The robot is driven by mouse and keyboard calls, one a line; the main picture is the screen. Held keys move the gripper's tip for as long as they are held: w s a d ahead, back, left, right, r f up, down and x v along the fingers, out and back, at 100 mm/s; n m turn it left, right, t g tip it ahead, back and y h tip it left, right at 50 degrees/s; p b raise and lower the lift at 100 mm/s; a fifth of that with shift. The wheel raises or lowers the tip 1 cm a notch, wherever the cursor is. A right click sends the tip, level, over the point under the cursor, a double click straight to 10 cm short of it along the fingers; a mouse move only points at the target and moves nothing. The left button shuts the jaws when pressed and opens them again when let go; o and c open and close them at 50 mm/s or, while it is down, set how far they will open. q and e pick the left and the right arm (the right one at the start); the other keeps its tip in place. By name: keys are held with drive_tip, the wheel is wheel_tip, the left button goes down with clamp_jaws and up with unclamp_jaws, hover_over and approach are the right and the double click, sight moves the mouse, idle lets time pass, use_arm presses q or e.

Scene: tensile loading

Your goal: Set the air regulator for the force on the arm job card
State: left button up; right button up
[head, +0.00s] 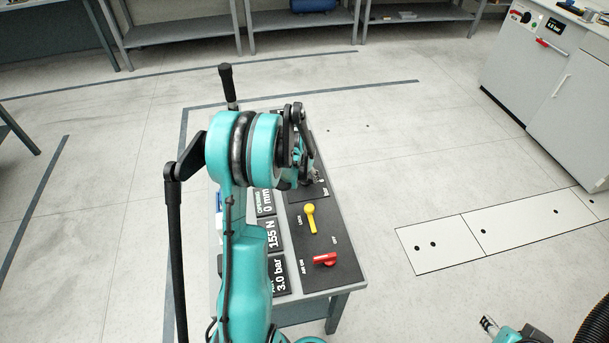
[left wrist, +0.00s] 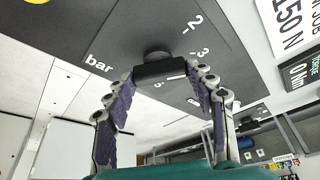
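The regulator knob (left wrist: 160,69) is black and sits on a dark panel with a "bar" scale showing 2 and 3 in the left wrist view. My left gripper (left wrist: 160,75) has its purple-padded fingers at both ends of the knob, with no clear gap. In the head view my left gripper (head: 314,176) is low over the far part of the bench panel, and the knob is hidden. The arm job card (left wrist: 290,28) reads 150 N. The bench displays (head: 274,232) read 155 N and 3.0 bar. My right gripper (head: 489,326) shows only partly, lower right, away from the bench.
A yellow lock lever (head: 311,218) and a red air lever (head: 325,259) stand on the panel near my left arm. A torque display (left wrist: 300,72) reads 0 Nm. A grey cabinet (head: 525,85) stands at the right. The floor between bench and cabinet is open.

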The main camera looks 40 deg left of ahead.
use_arm(q)
drive_tip(key=c, duration=0.3)
drive_tip(key=shift+n, duration=0.3)
drive_tip(key=o, duration=1.2)
drive_tip(key=shift+c, duration=0.2)
drive_tip(key=v, duration=1.2)
drive_tip(key=shift+d, duration=0.2)
